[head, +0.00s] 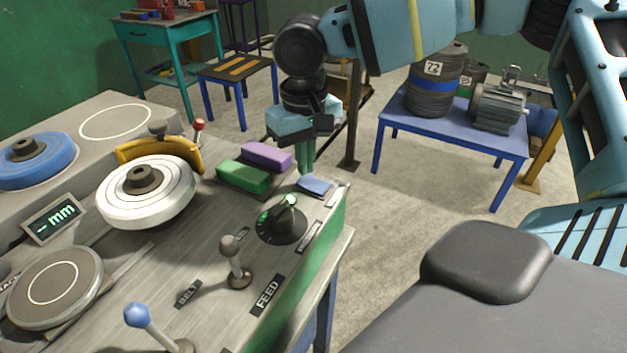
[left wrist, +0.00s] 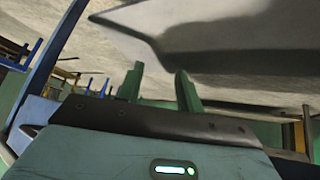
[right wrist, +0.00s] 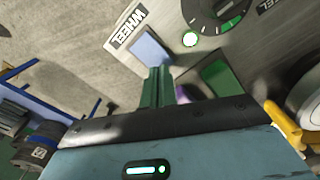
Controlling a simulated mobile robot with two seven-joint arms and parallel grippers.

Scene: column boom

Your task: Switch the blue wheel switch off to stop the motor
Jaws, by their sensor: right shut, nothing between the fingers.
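The blue wheel switch (head: 315,186) is a small flat rocker at the far right end of the grey panel, also in the right wrist view (right wrist: 152,50) beside the WHEEL label (right wrist: 125,26). My right gripper (head: 305,172) is shut and empty, its green fingers pointing down just behind the blue switch. In the right wrist view the fingertips (right wrist: 160,68) overlap the switch's lower end; I cannot tell whether they touch. A green light (right wrist: 190,39) glows beside the switch. My left gripper (left wrist: 160,78) shows only in its wrist view, with fingers apart and nothing between them.
Green (head: 243,177) and purple (head: 267,156) blocks lie left of the right fingers. A black dial (head: 282,226), a FEED lever (head: 238,262) and a white wheel (head: 147,194) stand on the panel. A grey motor (head: 498,107) sits on a blue table behind. Open floor lies right of the panel.

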